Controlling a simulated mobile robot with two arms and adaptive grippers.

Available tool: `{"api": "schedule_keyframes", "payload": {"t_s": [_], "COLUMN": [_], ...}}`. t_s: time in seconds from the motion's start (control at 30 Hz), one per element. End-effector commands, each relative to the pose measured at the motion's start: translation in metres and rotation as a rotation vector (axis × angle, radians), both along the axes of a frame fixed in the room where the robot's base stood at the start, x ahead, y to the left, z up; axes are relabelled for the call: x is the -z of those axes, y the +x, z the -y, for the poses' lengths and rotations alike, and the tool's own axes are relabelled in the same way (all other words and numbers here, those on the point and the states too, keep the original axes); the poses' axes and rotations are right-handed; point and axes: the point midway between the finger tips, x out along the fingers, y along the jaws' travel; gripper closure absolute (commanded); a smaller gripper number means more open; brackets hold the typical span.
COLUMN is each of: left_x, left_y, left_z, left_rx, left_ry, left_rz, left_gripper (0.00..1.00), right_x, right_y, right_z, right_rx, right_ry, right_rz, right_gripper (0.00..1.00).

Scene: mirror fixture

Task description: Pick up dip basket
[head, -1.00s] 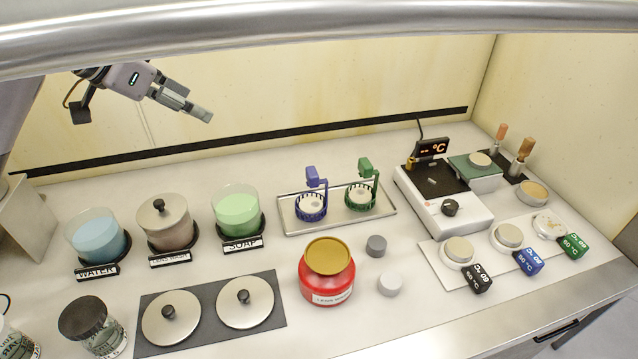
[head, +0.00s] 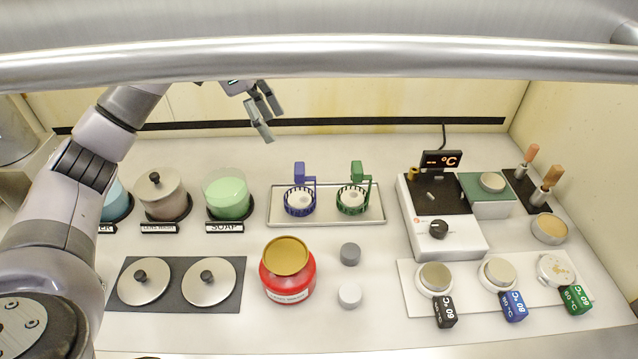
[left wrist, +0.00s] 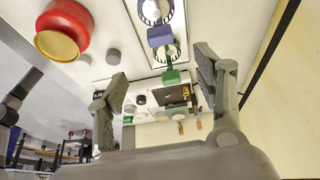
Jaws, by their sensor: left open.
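Two dip baskets stand side by side on a shallow metal tray (head: 327,216). The blue dip basket (head: 300,203) is on the left and the green dip basket (head: 352,200) on the right; each has an upright handle and holds a pale round piece. My left gripper (head: 266,121) is open and empty, above and behind the tray near the back wall. In the left wrist view, the blue basket (left wrist: 160,35) and green basket (left wrist: 171,76) show beyond and between the open fingers (left wrist: 160,85), apart from them. My right gripper is not in view.
Beakers, including a green one (head: 228,194), stand left of the tray. A red jar (head: 288,270) and two small grey cylinders are in front. A hot plate (head: 442,215) stands to the right. A metal rail (head: 300,57) crosses above.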

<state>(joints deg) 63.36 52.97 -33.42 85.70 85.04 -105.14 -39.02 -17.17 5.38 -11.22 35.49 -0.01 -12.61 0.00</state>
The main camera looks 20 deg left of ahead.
Motion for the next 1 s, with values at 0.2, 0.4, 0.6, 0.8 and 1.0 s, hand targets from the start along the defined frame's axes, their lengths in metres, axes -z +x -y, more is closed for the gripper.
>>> {"api": "schedule_keyframes", "payload": {"t_s": [0.2,0.4,0.6,0.8,1.0], "left_x": [0.044,0.077,0.09,0.11,0.133], "left_y": [0.007,0.014,0.017,0.022,0.026], "left_z": [0.018,0.031,0.035,0.048,0.056], "left_rx": [0.001,0.001,0.0,-0.001,-0.001], "left_ry": [0.0,-0.001,-0.001,-0.002,0.0], "left_rz": [-0.005,-0.002,0.0,-0.003,0.0], "left_gripper": [0.38,0.38,0.38,0.38,0.38], "right_x": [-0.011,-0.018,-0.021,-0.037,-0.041], "right_y": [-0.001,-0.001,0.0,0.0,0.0], "right_z": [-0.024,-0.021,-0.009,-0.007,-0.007], "right_rx": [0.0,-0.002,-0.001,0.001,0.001], "right_ry": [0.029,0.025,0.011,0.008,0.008], "right_rz": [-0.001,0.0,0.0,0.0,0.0], "right_gripper": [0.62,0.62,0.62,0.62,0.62]}}
